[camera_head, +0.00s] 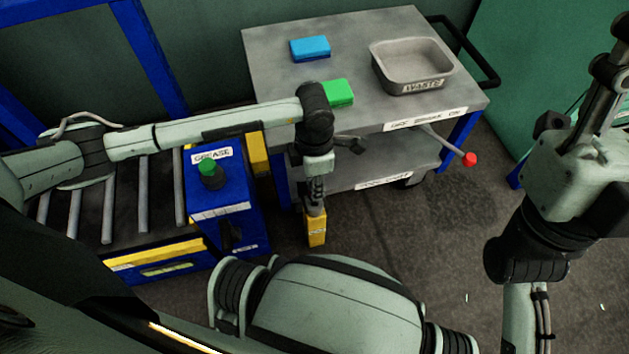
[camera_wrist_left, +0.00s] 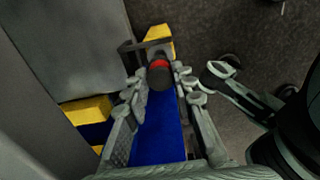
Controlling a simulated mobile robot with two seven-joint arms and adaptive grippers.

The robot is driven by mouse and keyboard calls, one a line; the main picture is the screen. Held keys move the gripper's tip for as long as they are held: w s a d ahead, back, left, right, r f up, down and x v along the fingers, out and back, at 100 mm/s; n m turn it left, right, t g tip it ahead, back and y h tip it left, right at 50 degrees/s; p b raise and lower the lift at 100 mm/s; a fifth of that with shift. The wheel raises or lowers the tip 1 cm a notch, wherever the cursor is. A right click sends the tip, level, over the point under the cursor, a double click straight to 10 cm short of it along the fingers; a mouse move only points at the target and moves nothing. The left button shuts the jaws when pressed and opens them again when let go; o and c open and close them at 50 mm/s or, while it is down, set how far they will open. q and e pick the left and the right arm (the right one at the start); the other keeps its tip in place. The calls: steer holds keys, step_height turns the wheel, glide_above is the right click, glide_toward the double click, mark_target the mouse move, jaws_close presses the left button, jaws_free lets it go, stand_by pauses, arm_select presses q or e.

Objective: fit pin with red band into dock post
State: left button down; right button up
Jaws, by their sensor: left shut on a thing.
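My left gripper (camera_head: 316,203) points down beside the grey trolley in the head view. In the left wrist view its fingers (camera_wrist_left: 160,88) are closed around a dark pin with a red band (camera_wrist_left: 158,66). A yellow block with a small label (camera_head: 316,230), which looks like the dock post, shows just below the gripper in the head view. Yellow (camera_wrist_left: 160,34) also shows behind the pin in the wrist view. The fingers hide the pin in the head view, and I cannot tell whether it touches the post.
The grey trolley (camera_head: 270,68) carries a blue block (camera_head: 310,48), a green block (camera_head: 338,92) and a WASTE tray (camera_head: 412,84). A blue GREASE station (camera_head: 220,200) and rollers (camera_head: 143,195) stand at left. A red-knobbed lever (camera_head: 469,159) sticks out at right.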

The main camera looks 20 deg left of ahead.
arm_select(q)
steer(key=shift+f+b, duration=1.6)
steer(key=shift+f, duration=0.5)
steer(key=c, duration=1.2)
jaws_free()
steer(key=shift+r, duration=0.1)
